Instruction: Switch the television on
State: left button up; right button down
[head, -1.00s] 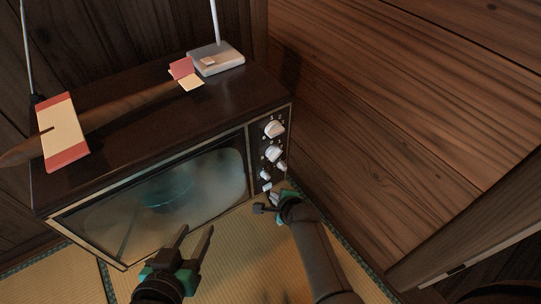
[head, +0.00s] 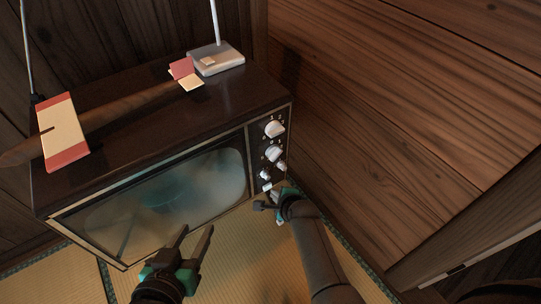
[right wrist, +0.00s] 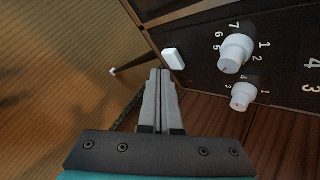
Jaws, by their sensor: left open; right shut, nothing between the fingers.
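The television (head: 190,110) is a dark wooden cabinet standing on the tatami. Its screen (head: 170,195) is murky grey-green with reflections and shows no clear picture. A dark control panel (head: 263,140) with white knobs runs down its right side. In the right wrist view, a white rectangular button (right wrist: 174,58) sits beside a large numbered knob (right wrist: 236,53) and a smaller knob (right wrist: 242,96). My right gripper (head: 266,203) is shut and empty at the panel's lower end; its fingertips (right wrist: 160,72) appear just short of the button. My left gripper (head: 196,230) is open and empty before the screen.
A wooden wall (head: 400,100) stands close to the right of the television. Tatami (head: 60,270) lies open in front.

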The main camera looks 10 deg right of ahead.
jog(key=shift+w+a+r, duration=0.3)
jog(key=shift+w+a, duration=0.45)
jog(key=shift+w, duration=0.05)
dwell(0.4)
jog(key=shift+s+a+r+p, duration=0.35)
jog(key=shift+s+r+p, duration=0.1)
jog(key=shift+p, duration=0.25)
jog(key=shift+s+a, duration=0.2)
jog(key=shift+s, duration=0.05)
jog(key=shift+s+f, duration=0.15)
jog(key=shift+s, duration=0.1)
jog(key=s+p, duration=0.1)
jog(key=s+d+p, duration=0.1)
jog(key=s, duration=0.1)
jog(key=s+d+p, duration=0.1)
jog(key=s, duration=0.1)
jog(key=shift+s+d+p, duration=0.1)
jog(key=shift+s+p, duration=0.15)
jog(key=shift+p, duration=0.1)
